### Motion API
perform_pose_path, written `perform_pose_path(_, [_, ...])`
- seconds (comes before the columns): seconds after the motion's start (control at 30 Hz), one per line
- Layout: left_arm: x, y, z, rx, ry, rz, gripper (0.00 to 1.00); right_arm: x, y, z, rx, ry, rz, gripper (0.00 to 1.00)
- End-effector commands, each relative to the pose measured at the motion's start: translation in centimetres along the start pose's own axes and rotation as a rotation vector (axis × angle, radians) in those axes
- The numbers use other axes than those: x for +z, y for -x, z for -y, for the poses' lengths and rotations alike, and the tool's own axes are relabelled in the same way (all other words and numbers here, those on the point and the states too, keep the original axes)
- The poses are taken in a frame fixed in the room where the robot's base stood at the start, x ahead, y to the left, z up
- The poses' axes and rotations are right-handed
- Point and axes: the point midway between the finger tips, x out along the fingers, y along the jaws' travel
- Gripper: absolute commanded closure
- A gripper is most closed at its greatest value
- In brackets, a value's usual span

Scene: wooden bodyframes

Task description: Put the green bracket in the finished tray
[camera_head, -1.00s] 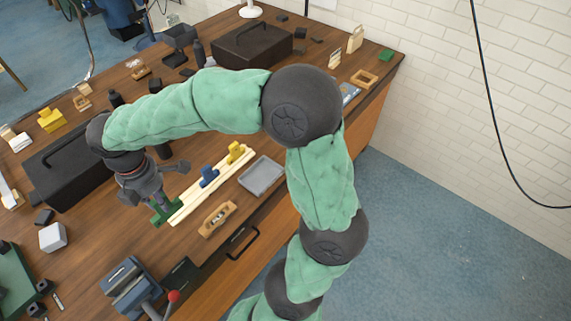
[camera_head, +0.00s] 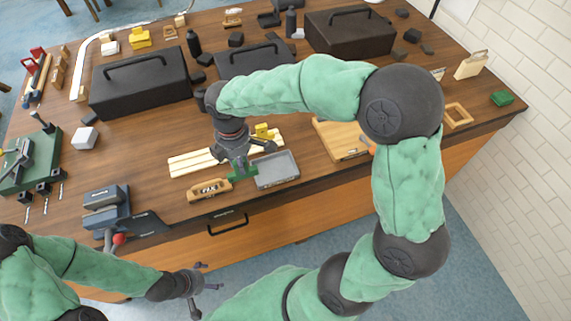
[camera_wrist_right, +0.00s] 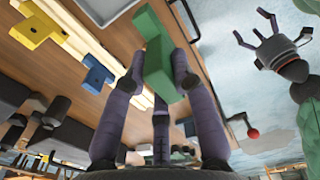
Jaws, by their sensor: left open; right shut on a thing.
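My right gripper (camera_head: 236,160) is shut on the green bracket (camera_head: 243,172). It holds the bracket at the left side of the grey tray (camera_head: 278,169), close to its left rim; I cannot tell the exact height. The visible part of the tray is empty. In the right wrist view the green bracket (camera_wrist_right: 157,55) stands out between the fingers of my right gripper (camera_wrist_right: 155,75). My left gripper (camera_head: 204,282) is open and empty, low in the head view, off the table's front edge. It also shows at the right wrist view's upper right (camera_wrist_right: 272,36).
Pale wooden strips (camera_head: 188,163) lie behind the right gripper, with a yellow bracket (camera_head: 264,131) and a blue bracket (camera_wrist_right: 96,74). A wooden plane (camera_head: 209,190) lies left of the tray. A wooden board (camera_head: 341,138) lies right of it. A vise (camera_head: 107,207) stands front left.

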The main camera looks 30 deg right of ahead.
Motion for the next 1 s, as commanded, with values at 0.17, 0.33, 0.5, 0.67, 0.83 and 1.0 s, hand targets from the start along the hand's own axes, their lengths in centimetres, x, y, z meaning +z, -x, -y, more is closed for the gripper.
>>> perform_pose_path(0.17, [-0.1,-0.4,0.2,0.0,0.001,-0.001,0.18,3.3,-1.7,-1.7,-0.003,-0.009,0.001,1.0])
perform_pose_path(0.33, [-0.1,-0.8,0.3,0.0,0.0,-0.001,0.18,6.4,-3.3,-3.5,-0.002,-0.008,0.001,1.0])
perform_pose_path(0.5, [-0.1,-1.3,0.5,0.0,0.0,0.0,0.18,8.8,-5.9,-4.7,-0.004,-0.005,0.002,1.0])
perform_pose_path(0.67, [-0.1,-1.6,0.6,0.0,0.0,0.0,0.18,10.2,-7.9,-5.5,-0.003,-0.003,0.001,1.0])
perform_pose_path(0.83, [-0.1,-1.7,0.6,0.0,0.0,0.0,0.18,10.8,-8.6,-6.0,0.0,-0.002,0.0,1.0])
perform_pose_path(1.0, [-0.1,-2.0,0.7,0.0,0.0,0.0,0.18,11.6,-9.9,-6.3,-0.003,-0.002,0.001,1.0])
